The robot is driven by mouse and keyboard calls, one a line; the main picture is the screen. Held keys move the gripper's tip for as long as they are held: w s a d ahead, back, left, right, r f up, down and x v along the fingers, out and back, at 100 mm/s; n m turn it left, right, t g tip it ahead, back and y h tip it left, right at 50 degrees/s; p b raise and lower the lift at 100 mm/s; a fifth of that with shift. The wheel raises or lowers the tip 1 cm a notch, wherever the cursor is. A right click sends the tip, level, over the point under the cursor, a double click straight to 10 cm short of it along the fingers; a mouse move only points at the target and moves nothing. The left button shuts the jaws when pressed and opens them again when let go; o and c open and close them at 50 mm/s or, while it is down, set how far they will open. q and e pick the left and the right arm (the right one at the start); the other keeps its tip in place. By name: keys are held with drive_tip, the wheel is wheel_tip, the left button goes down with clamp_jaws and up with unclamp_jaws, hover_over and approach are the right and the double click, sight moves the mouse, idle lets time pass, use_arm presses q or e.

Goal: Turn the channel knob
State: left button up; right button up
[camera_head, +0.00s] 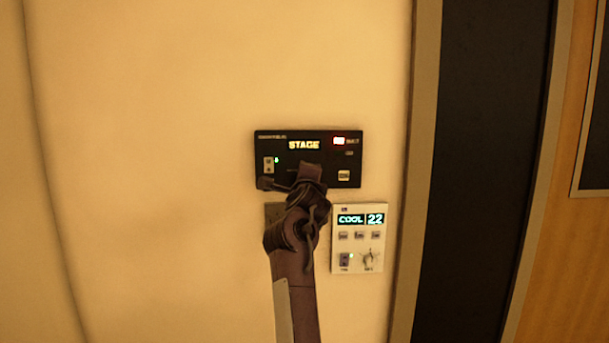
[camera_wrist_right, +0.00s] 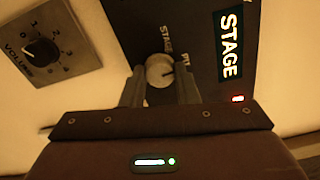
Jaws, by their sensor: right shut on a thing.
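A black wall panel (camera_head: 350,176) shows a lit STAGE display (camera_head: 304,145), which also appears in the wrist view (camera_wrist_right: 229,45). The round, light channel knob (camera_wrist_right: 160,68) sits on this panel, with small lettering around it that includes STAGE. Its dark pointer line points toward the right of the wrist picture. My right gripper (camera_wrist_right: 159,88) has one finger on each side of the knob and is shut on it. In the head view my right gripper (camera_head: 311,172) covers the panel's lower middle and hides the knob. My left gripper is not in view.
A separate plate with a black volume knob (camera_wrist_right: 41,51) is beside the panel, mostly behind my arm in the head view. A white control unit (camera_head: 358,262) reading COOL 22 is just right of my wrist. The wall to the left is bare.

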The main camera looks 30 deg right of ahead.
drive_tip(key=shift+f+n+p, duration=0.1)
drive_tip(key=shift+n+p, duration=3.05)
drive_tip(key=shift+n, duration=2.05)
drive_tip(key=shift+f, duration=0.1)
drive_tip(key=o, duration=1)
drive_tip(key=shift+c, duration=0.2)
drive_tip(key=b+v, duration=0.1)
drive_tip(key=v, duration=0.7)
drive_tip(key=shift+w+d, duration=0.1)
